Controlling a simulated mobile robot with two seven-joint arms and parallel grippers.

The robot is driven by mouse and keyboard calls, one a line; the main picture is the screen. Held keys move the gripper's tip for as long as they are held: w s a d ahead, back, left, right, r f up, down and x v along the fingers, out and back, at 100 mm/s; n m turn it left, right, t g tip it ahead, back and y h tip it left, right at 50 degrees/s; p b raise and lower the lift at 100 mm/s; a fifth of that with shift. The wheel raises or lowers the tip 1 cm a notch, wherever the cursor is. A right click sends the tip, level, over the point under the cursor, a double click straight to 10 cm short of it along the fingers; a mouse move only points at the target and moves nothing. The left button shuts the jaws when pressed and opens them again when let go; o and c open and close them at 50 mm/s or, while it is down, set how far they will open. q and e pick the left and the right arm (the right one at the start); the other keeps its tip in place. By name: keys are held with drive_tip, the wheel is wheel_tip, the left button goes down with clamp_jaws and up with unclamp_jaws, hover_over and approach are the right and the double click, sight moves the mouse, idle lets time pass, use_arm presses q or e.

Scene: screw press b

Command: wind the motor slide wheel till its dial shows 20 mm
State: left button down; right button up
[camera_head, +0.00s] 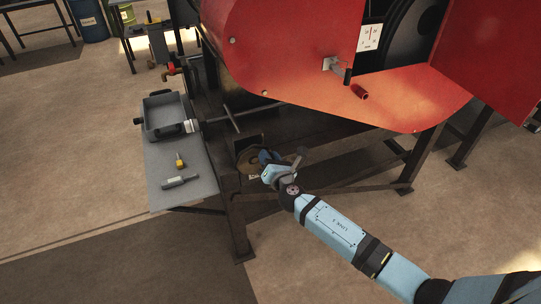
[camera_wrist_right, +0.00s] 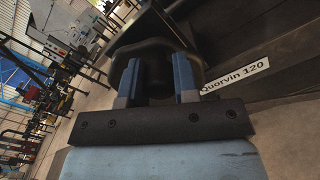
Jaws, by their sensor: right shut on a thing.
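The slide wheel (camera_head: 246,160) shows in the head view as a dark, brownish round shape low under the red machine, beside the leg of its frame. My right gripper (camera_head: 266,158) is at its right side and covers part of it. In the right wrist view my two blue fingers (camera_wrist_right: 156,82) are shut on a dark, rounded part (camera_wrist_right: 155,72), which looks like the wheel's grip. No dial reading can be made out in either view. My left gripper is not in view.
The red machine housing (camera_head: 290,50) hangs above my right arm. A grey side shelf (camera_head: 160,195) at left holds a tray (camera_head: 150,105), a yellow-handled screwdriver (camera_head: 180,160) and a grey tool (camera_head: 180,182). A "Quorvin 120" label (camera_wrist_right: 236,77) is right of the fingers. Open floor lies in front.

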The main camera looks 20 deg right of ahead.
drive_tip(key=shift+r+n, duration=0.2)
drive_tip(key=shift+n, duration=0.1)
idle(0.4)
drive_tip(key=o, duration=0.9)
drive_tip(key=shift+a, duration=0.1)
drive_tip(key=shift+s+f, duration=0.1)
drive_tip(key=s, duration=1.3)
drive_tip(key=shift+s+d, duration=0.25)
drive_tip(key=shift+s, duration=0.05)
